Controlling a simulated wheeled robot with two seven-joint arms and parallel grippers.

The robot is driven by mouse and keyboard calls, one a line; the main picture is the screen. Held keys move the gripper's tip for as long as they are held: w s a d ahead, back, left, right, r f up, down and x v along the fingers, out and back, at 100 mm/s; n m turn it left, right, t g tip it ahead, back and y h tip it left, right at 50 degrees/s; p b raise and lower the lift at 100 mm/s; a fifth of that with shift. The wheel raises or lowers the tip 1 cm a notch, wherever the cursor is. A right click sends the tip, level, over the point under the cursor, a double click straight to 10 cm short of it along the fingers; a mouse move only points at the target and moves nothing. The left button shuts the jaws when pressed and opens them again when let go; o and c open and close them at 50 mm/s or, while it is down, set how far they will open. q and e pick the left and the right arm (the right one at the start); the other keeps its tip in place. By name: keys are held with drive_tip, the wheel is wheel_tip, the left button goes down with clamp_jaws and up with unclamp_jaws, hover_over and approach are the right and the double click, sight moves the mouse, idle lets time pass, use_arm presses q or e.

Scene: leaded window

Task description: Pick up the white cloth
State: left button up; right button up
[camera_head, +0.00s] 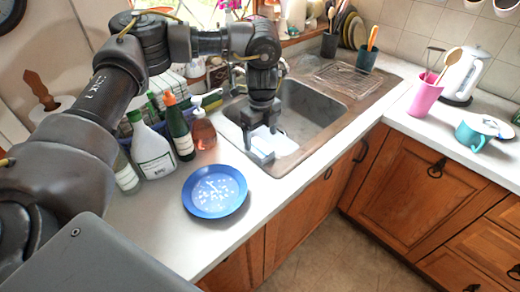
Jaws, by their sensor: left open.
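A white cloth (283,145) lies at the near edge of the sink, partly hidden by my left gripper. A pale blue-white piece (262,146) sits at its left side; I cannot tell whether it is part of the cloth. My left gripper (262,140) points down right over these, fingers apart and open. One finger is beside the pale blue piece; I cannot tell whether it touches. My right gripper is not in view.
A blue plate (214,191) lies on the counter in front. Several bottles, including a white one (152,150) and an amber soap bottle (203,130), stand left of the sink (315,108).

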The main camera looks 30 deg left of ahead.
sight(259, 147)
use_arm(q)
drive_tip(key=shift+w+f, duration=0.1)
drive_tip(key=shift+f, duration=0.2)
drive_tip(key=shift+s+a, duration=0.1)
drive_tip(key=shift+s, duration=0.1)
drive_tip(key=shift+f+p, duration=0.35)
drive_tip(key=shift+p, duration=0.1)
drive_tip(key=f, duration=0.2)
drive_tip(key=f+p, duration=0.1)
drive_tip(key=shift+w+a+f, duration=0.2)
drive_tip(key=shift+f, duration=0.5)
drive_tip(key=shift+c, duration=0.3)
drive_tip(key=c, duration=1)
